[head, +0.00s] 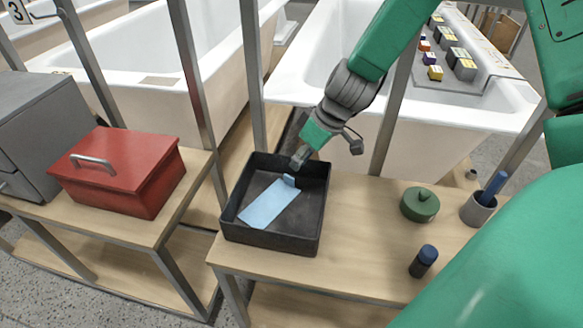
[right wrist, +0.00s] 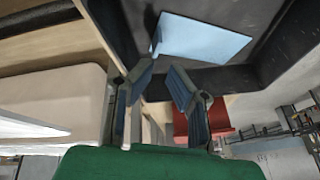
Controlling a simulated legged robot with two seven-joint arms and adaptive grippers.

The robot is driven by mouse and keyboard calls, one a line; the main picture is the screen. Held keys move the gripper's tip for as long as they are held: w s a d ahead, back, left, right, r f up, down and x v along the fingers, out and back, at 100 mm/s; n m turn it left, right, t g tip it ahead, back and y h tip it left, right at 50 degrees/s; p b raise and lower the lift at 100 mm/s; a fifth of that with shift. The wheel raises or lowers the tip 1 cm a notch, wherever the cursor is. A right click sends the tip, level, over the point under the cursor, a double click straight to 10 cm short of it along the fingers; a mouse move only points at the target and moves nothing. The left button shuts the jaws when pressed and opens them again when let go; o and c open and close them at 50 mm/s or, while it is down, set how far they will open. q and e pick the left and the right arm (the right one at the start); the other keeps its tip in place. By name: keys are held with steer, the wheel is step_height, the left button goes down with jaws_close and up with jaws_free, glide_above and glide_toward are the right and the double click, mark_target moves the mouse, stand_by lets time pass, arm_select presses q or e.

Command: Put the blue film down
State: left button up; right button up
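The blue film (head: 268,204) lies in a black tray (head: 322,215) on the wooden bench, with a small upturned tab at its far right end. My right gripper (head: 298,158) is just above the tray's far rim, close to that tab. In the right wrist view, my right gripper (right wrist: 160,72) has its two fingers apart with nothing between them. There the blue film (right wrist: 205,40) lies beyond the fingertips, on the dark tray floor. Whether a fingertip touches the tab cannot be told. My left gripper is not in view.
A red toolbox (head: 118,172) stands on the left bench beside a grey cabinet (head: 45,125). Right of the tray are a green lidded pot (head: 420,204), a dark bottle (head: 424,262) and a cup (head: 478,210) with a blue-handled tool. Metal posts and white bathtubs stand behind.

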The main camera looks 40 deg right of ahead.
steer(key=v, duration=0.3)
steer(key=p+v, duration=0.1)
steer(key=shift+s+d+r, duration=0.2)
steer(key=shift+d, duration=0.2)
steer(key=shift+a+r, duration=0.1)
steer(key=shift+a, duration=0.1)
